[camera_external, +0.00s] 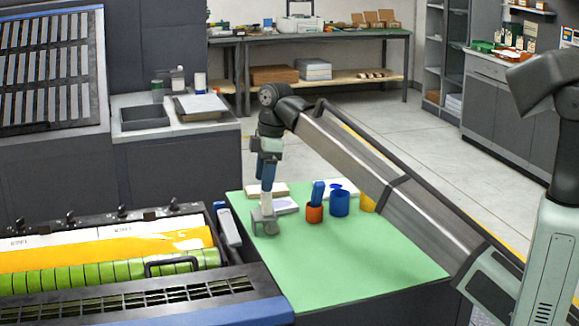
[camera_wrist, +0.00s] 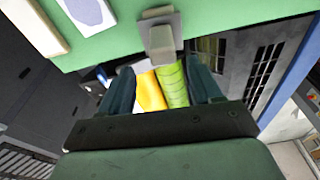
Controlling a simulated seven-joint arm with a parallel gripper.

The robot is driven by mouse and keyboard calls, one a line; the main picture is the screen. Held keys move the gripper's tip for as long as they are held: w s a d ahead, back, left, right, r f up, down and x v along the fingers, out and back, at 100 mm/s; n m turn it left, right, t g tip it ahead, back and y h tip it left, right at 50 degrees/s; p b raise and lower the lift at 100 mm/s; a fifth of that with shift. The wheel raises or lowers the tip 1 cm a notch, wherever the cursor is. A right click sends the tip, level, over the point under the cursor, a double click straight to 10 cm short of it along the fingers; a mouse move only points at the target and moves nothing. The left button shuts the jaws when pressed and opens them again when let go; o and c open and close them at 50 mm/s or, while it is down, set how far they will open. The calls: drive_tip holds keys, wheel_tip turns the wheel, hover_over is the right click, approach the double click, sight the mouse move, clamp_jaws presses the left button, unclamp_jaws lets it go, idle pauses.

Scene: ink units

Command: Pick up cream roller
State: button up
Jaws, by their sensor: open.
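The cream roller (camera_external: 267,199) stands on the green mat (camera_external: 370,252), its pale handle up and its grey frame low, near the mat's left side. In the wrist view the cream roller (camera_wrist: 161,43) shows end-on at the top, just past and between the fingertips. My gripper (camera_external: 267,180) points down above the handle, its dark blue-green fingers close to the handle's top. In the wrist view my gripper (camera_wrist: 160,75) is open, with one finger on each side and nothing held between them. Whether a finger touches the handle I cannot tell.
An orange cup (camera_external: 314,214) holding a blue object, a blue cup (camera_external: 340,204) and a yellow item (camera_external: 368,204) stand right of the roller. Flat pads (camera_external: 285,206) lie behind it. A press with orange and green rollers (camera_external: 120,250) stands left. The mat's front is clear.

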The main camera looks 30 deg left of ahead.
sight(262, 211)
drive_tip(key=shift+s+a+f, duration=0.1)
drive_tip(key=shift+s+f, duration=0.1)
drive_tip(key=shift+f, duration=1.6)
drive_tip(key=shift+s+f, duration=0.15)
drive_tip(key=shift+f, duration=1.65)
drive_tip(key=shift+c, duration=0.3)
drive_tip(key=c, duration=1)
drive_tip(key=shift+r, duration=0.1)
